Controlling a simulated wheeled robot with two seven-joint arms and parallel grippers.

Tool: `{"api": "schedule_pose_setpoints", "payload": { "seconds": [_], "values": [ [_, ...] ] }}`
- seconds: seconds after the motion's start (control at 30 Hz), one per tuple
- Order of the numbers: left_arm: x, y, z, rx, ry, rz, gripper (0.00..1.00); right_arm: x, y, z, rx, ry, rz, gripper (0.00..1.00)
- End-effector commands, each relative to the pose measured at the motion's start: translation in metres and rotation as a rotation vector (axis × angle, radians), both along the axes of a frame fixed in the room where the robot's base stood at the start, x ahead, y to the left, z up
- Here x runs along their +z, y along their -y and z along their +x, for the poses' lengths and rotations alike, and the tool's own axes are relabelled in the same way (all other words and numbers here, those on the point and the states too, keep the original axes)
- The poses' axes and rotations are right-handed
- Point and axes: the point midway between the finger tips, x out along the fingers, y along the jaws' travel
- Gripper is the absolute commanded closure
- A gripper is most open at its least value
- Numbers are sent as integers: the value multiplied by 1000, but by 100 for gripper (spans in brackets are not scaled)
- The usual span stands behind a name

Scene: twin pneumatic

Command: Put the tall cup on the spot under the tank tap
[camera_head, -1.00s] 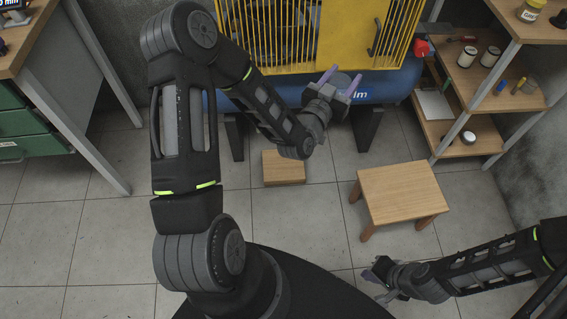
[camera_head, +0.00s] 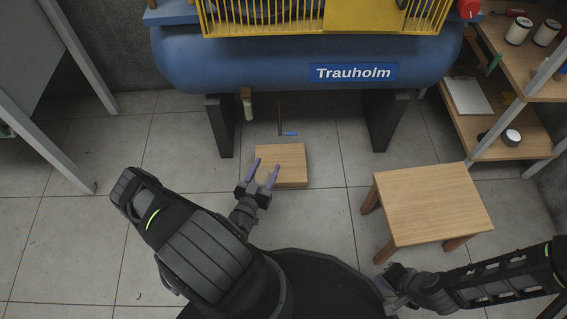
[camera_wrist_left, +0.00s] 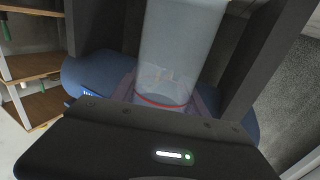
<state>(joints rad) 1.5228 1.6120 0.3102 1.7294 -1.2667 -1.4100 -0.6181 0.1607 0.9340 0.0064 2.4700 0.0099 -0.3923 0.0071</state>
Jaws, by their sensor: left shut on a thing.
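My left gripper (camera_head: 264,169), with purple fingers, is low over the floor at the near edge of a low wooden block (camera_head: 284,158). In the left wrist view a tall, clear cup (camera_wrist_left: 172,45) with a red ring stands between its fingers, and the gripper is shut on it. The clear cup is hard to make out in the head view. A thin pipe with a blue-handled tap (camera_head: 289,134) hangs under the blue tank (camera_head: 240,65), just beyond the block. My right gripper (camera_head: 391,280) is at the lower right, apart from these; its jaw state is unclear.
The tank's dark legs (camera_head: 221,128) stand either side of the tap. A wooden stool (camera_head: 430,200) stands right of the block. A shelf unit (camera_head: 470,120) with spools and a clipboard stands further right. The floor left of the block is clear.

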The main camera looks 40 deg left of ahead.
Motion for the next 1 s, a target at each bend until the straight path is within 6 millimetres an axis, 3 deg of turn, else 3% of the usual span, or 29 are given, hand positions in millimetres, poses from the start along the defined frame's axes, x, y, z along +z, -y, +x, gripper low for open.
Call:
{"api": "schedule_pose_setpoints", "payload": {
  "seconds": [0.03, 0.1, 0.57, 0.77, 1.0],
  "values": [
    [-16, 0, -7, 11, 0, -2, 100, -11, 0, 1, -2, 1, -1, 100],
    [-22, 1, -13, 16, 1, -1, 100, -13, 1, 1, -2, 3, -2, 100],
    [-22, 0, -9, 15, 2, 1, 100, -14, 1, 2, -3, 4, -2, 100],
    [-24, -7, 25, 10, 4, 5, 100, -26, 0, 3, -5, 7, -2, 100],
    [-26, -24, 92, 8, 5, 8, 100, -49, 1, 7, -9, 14, -1, 100]
  ]
}}
